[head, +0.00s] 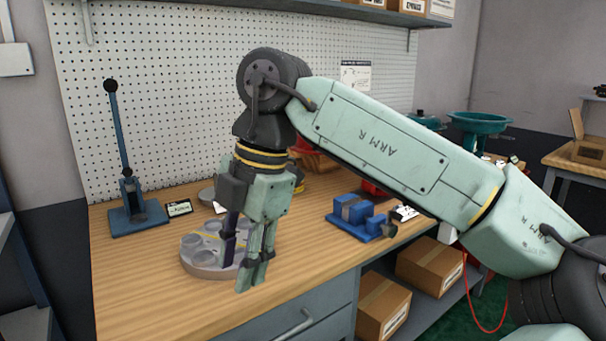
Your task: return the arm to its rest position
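My arm (385,145) reaches in from the right and bends down over the workbench. My gripper (248,272) points down, its fingers in front of the right part of a round grey tray with several recesses (203,268). A dark purple upright piece (229,238) shows just left of the green fingers; I cannot tell whether it is part of the gripper or a separate thing. I cannot tell whether the fingertips touch the tray or the bench. The gap between the fingers is not clear, and the gripper hides part of the tray.
The wooden workbench (150,290) is clear at its front left. A blue lever stand (136,215) stands at the left, a blue vise-like block (357,212) right of my gripper. A pegboard (165,100) rises behind. Cardboard boxes (428,264) sit on the shelf below.

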